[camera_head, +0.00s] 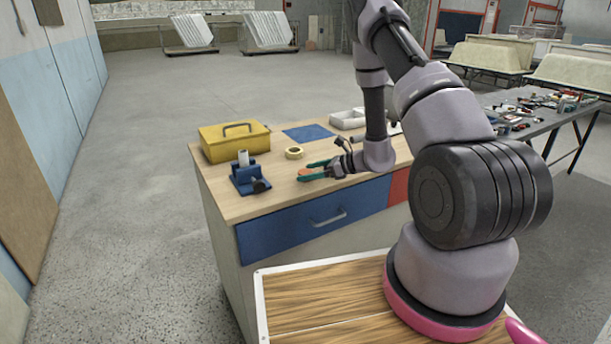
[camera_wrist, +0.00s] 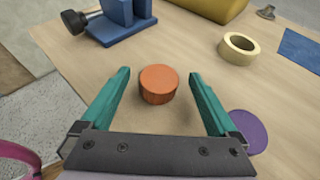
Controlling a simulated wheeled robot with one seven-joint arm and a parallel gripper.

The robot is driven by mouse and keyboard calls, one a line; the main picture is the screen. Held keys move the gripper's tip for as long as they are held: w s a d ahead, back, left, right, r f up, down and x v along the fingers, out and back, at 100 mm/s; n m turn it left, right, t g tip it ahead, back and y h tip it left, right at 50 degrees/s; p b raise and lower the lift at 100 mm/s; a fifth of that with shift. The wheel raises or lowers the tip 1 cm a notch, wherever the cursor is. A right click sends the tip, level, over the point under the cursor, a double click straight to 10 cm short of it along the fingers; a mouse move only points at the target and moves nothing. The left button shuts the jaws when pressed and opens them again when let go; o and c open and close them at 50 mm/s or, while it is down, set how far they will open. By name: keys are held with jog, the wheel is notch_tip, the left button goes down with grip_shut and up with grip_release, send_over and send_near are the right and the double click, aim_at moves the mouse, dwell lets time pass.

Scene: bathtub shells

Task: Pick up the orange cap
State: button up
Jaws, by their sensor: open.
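The orange cap (camera_wrist: 158,84) is a short round cylinder standing on the wooden tabletop in the wrist view. My gripper (camera_wrist: 162,78) is open, with one teal finger to the left of the cap and one to the right. The cap lies between the fingertips, with a gap on each side. In the head view my gripper (camera_head: 314,172) is low over the front part of the workbench, and a bit of the orange cap (camera_head: 305,171) shows between the fingers.
A blue vise (camera_head: 249,177) stands left of the cap, with a yellow toolbox (camera_head: 235,142) behind it. A tape roll (camera_head: 294,153) and a blue sheet (camera_head: 307,133) lie farther back. A purple disc (camera_wrist: 248,131) lies beside the right finger.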

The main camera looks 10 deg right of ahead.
jog(key=shift+x, duration=0.85)
jog(key=c, duration=1.4)
jog(key=shift+r, duration=0.1)
jog(key=shift+r, duration=0.1)
